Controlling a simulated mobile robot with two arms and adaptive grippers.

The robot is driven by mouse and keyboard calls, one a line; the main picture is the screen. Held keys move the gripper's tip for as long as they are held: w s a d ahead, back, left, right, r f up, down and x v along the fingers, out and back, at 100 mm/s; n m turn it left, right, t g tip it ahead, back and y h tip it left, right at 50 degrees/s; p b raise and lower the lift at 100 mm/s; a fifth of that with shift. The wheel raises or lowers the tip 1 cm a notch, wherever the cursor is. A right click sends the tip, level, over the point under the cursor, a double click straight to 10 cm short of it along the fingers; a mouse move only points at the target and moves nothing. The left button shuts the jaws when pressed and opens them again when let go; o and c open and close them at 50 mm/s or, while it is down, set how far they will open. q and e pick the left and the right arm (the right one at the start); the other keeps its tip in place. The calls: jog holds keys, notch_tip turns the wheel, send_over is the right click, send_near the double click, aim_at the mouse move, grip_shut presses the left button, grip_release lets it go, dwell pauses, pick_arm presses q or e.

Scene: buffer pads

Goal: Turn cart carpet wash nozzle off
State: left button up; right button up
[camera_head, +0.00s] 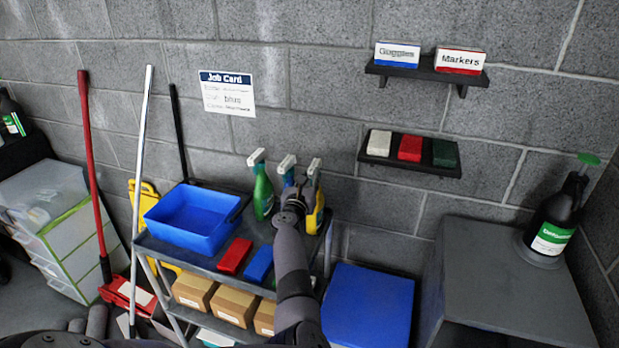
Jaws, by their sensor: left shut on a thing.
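Three spray bottles stand at the back right of the cart's top: a green bottle (263,194), a blue one (287,178) and a yellow one (319,213), each with a pale nozzle head. No label reading carpet wash can be made out. My left gripper (304,186) is at the upper part of the yellow bottle, just below its nozzle (314,168), and is shut on it. My wrist and arm cover much of the blue and yellow bottles, and the finger contact is hard to see. My right gripper is not in view.
The grey cart (205,258) also carries a blue bin (190,238), a red block (234,256) and a blue block (259,263), with boxes below. A blue container (366,312) and grey cabinet (505,285) stand right. Wall shelves are above; long-handled tools lean left.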

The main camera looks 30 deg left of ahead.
pick_arm(q)
jog(key=o, duration=0.6)
